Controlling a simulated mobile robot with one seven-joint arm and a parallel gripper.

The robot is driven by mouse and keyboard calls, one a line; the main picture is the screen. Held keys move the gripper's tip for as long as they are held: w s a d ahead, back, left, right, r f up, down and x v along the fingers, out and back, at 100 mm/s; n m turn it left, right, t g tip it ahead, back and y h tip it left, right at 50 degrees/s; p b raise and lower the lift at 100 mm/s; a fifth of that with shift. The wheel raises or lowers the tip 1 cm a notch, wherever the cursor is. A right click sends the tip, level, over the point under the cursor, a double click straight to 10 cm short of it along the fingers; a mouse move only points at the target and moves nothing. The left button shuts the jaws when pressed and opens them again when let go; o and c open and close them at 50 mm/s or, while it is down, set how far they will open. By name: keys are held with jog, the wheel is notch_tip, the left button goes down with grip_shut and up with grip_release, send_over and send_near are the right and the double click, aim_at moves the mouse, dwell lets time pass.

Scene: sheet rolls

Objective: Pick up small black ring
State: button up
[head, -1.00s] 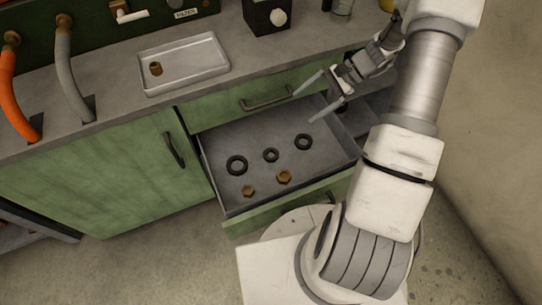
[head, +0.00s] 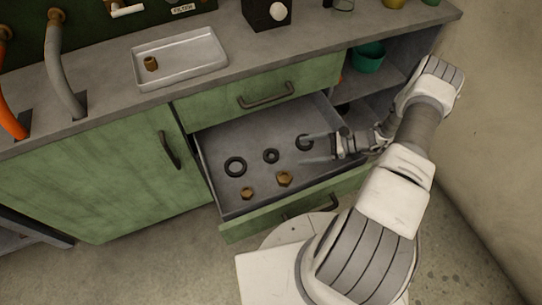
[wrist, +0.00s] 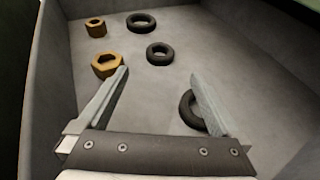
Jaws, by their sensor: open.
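The small black ring (head: 271,156) lies flat in the open drawer, between two other black rings. In the wrist view the small ring (wrist: 160,63) lies just beyond the gap between my fingertips. A larger black ring (head: 235,166) is to its left. Another black ring (head: 304,142) is to its right; in the wrist view that ring (wrist: 184,112) is partly hidden by my right finger. My gripper (head: 303,149) is open and empty, over the right part of the drawer, fingers pointing left. In the wrist view my gripper (wrist: 159,73) shows both fingers spread.
Two brass nuts (head: 284,179) (head: 247,194) lie near the drawer's front. The drawer (head: 225,203) has raised walls around it. A closed drawer (head: 240,100) and countertop are above. A tray (head: 205,70) holds a brass piece. A green bowl (head: 368,57) sits on the right shelf.

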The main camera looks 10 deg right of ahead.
aim_at(274, 155)
jog(key=b+x, duration=0.2)
jog(key=x, duration=0.9)
jog(key=shift+a, duration=0.1)
jog(key=c, duration=1.3)
